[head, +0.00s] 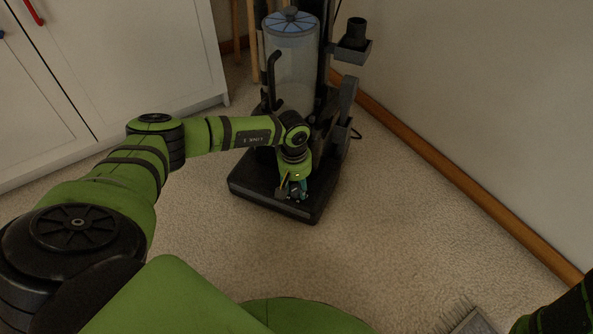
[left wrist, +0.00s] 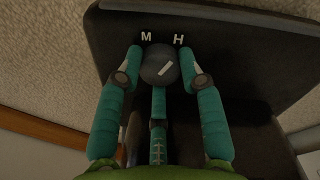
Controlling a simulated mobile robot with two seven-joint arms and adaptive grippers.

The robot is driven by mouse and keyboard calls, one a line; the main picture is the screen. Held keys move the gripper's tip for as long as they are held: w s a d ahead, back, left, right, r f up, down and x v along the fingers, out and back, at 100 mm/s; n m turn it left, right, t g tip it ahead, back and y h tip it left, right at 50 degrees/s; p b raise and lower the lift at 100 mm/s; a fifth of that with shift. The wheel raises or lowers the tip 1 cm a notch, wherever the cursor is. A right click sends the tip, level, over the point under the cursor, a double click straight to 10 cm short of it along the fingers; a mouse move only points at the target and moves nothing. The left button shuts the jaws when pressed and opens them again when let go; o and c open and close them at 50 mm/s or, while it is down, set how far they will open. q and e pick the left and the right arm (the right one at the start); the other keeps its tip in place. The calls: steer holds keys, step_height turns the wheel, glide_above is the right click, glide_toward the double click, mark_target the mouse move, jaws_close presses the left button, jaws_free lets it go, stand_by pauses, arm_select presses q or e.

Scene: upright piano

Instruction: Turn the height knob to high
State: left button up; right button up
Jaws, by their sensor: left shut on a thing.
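An upright vacuum cleaner (head: 290,75) stands on the carpet, with its black floor head (head: 262,193) toward me. In the left wrist view, the round dark height knob (left wrist: 158,66) sits on the floor head, below the white letters M (left wrist: 146,36) and H (left wrist: 179,40). A white mark on the knob slants up to the right, on the H side. My left gripper (head: 293,190) points down at the floor head. In its wrist view, its teal fingers (left wrist: 160,72) are closed around the knob from both sides. My right gripper is not in view.
White cabinets (head: 110,60) stand at the left. A wall with a wooden baseboard (head: 440,165) runs along the right. A grey bristled object (head: 472,322) lies at the bottom right. Open carpet (head: 390,240) lies in front of the vacuum.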

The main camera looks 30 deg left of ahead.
mark_target(295, 189)
arm_select(q)
steer(key=o, duration=0.9)
steer(key=r, duration=1.2)
steer(key=shift+s+a, duration=0.15)
steer(key=shift+s, duration=0.05)
